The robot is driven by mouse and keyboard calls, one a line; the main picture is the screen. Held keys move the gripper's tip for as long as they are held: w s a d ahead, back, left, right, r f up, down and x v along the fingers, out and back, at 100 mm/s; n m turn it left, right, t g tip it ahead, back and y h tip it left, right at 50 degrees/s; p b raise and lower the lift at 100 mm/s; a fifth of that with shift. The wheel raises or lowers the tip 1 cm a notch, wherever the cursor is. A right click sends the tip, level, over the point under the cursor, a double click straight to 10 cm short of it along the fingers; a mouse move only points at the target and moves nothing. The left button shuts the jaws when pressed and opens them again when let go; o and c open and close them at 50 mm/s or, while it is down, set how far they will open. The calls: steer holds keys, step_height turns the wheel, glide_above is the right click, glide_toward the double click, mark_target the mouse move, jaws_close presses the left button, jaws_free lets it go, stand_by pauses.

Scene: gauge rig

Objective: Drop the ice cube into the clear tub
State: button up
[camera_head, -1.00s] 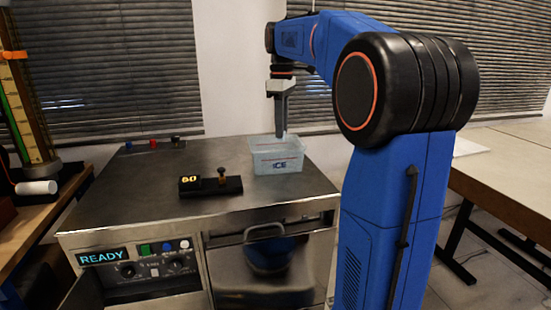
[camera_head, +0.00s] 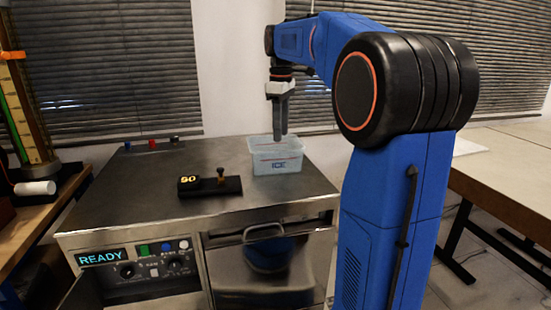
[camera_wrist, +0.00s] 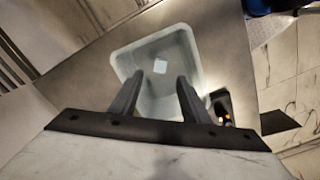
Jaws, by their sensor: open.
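The clear tub (camera_head: 278,160), marked ICE, stands on the steel bench toward its back right. In the wrist view the tub (camera_wrist: 190,52) lies beneath my fingers. A small pale square, the ice cube (camera_wrist: 160,67), shows inside the tub, apart from both fingers. The cube cannot be made out in the head view. My gripper (camera_head: 280,138) points down over the tub, its tips at about rim height. In the wrist view my gripper (camera_wrist: 158,80) is open, with nothing held between its fingers.
Small coloured pieces (camera_head: 153,144) lie at the bench's back left. The control panel (camera_head: 135,264) reads READY. The front-left bench top is clear.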

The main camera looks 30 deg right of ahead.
step_height(320, 180, up, 17)
stand_by(0.5)
stand_by(0.4)
steer(key=s+a+f+m+t, duration=0.2)
steer(key=s+a+f+m, duration=0.2)
steer(key=s+a+f, duration=0.8)
steer(key=s+a+f+m+t, duration=0.1)
steer(key=s+a+f+m, duration=0.1)
steer(key=s+f, duration=0.7)
steer(key=s+a+f+m+t, duration=0.1)
steer(key=s+a+f, duration=0.1)
steer(key=s+f, duration=0.7)
step_height(320, 180, down, 8)
steer(key=shift+f+m+t, duration=0.25)
steer(key=shift+m+t, duration=0.15)
steer(key=shift+o, duration=0.6)
